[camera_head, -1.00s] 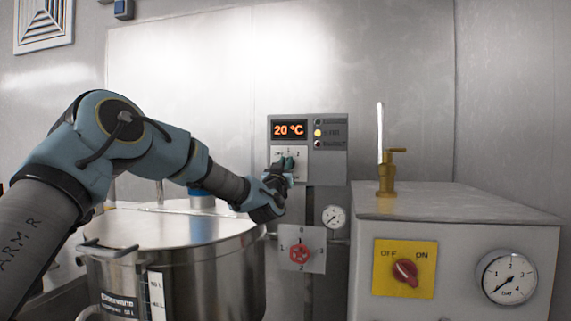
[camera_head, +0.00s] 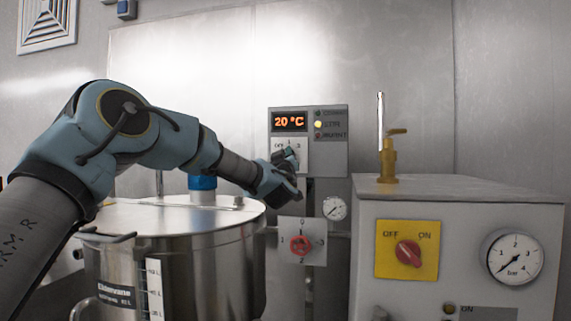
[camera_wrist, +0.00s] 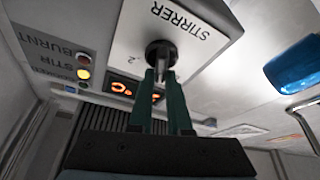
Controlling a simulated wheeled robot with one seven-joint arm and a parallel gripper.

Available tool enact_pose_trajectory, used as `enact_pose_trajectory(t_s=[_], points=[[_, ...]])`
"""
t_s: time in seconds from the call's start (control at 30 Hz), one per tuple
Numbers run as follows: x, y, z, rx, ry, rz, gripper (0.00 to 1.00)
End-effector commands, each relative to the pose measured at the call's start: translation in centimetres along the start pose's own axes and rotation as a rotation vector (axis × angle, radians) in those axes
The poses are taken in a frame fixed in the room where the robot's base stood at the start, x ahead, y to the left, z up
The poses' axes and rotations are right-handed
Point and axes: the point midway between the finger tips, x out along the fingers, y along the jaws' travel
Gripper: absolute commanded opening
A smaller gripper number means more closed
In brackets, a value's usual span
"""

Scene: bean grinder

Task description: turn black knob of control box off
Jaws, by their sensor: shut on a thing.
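The control box (camera_head: 335,150) is a grey panel on the back wall with an orange "20 °C" display (camera_head: 290,122). It also shows in the wrist view, upside down, with the word "STIRRER" on its white plate (camera_wrist: 190,28). The black knob (camera_wrist: 161,47) sits on that plate. My gripper (camera_wrist: 161,73) has its two green fingers closed on the knob from below in the picture. In the head view my gripper (camera_head: 286,160) covers the knob, so its pointer is hidden. The yellow light (camera_head: 318,125) marked STIR is lit.
A large steel pot (camera_head: 180,250) stands under my arm. Below the control box is a red knob (camera_head: 300,245) on a grey plate. At right, a steel cabinet (camera_head: 460,215) carries a brass valve (camera_head: 388,160), a red OFF/ON switch (camera_head: 408,252) and a gauge (camera_head: 513,257).

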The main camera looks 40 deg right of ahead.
Motion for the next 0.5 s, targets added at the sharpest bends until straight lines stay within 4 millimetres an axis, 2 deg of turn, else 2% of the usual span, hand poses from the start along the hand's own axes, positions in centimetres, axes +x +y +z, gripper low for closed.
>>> enact_pose_trajectory(t_s=[0.2, 0.5], points=[[-0.1, -0.13, 0.22, -0.163, 0.001, -0.066, 0.0], [-0.04, -0.24, 0.09, -0.316, 0.0, -0.131, 0.0]])
